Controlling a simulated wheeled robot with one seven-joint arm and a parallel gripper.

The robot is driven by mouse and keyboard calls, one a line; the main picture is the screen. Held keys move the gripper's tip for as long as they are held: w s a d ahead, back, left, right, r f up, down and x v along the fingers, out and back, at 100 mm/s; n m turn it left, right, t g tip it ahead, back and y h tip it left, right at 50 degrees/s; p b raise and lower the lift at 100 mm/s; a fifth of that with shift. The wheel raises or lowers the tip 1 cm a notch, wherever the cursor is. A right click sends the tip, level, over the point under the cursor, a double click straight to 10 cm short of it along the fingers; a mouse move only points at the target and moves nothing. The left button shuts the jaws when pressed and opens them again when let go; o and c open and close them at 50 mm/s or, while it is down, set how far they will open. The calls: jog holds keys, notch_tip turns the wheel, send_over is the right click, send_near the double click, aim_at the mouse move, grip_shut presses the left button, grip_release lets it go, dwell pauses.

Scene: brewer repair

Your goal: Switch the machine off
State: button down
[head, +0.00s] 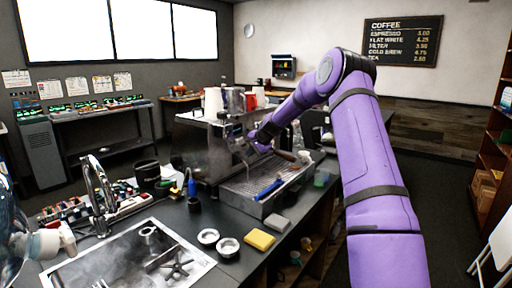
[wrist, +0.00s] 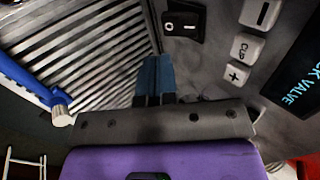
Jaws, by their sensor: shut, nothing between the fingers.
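The espresso machine (head: 202,150) stands on the dark counter in the head view. In the wrist view its grey front panel (wrist: 205,65) fills the right side. A black switch-like part (wrist: 184,20) with a pale mark sits on this panel; I cannot tell its setting. Pale buttons are beside it: a minus (wrist: 260,12), CUP (wrist: 247,47) and a plus (wrist: 237,74). My gripper (wrist: 154,68) is shut and empty, its dark blue fingertips close to the panel and apart from the black part in the picture. In the head view the fingertips are hard to make out against the machine.
The slatted drip tray (wrist: 85,45) lies left of my fingers, with a blue-handled tool (wrist: 30,80) on it. A dark display (wrist: 300,75) is at the right. In the head view, a yellow sponge (head: 260,239), two small cups (head: 208,237) and a tap (head: 100,185) stand nearby.

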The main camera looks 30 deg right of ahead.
jog(key=w+f, duration=0.1)
jog(key=w+a+f, duration=0.1)
jog(key=w+f, duration=0.1)
jog(key=w, duration=0.1)
jog(key=shift+a+f, duration=0.1)
jog(key=shift+a, duration=0.15)
jog(key=shift+w, duration=0.1)
jog(key=shift+f, duration=0.3)
jog(key=shift+w+a, duration=0.1)
jog(key=shift+r, duration=0.15)
jog(key=shift+w+r, duration=0.1)
jog(key=shift+r, duration=0.55)
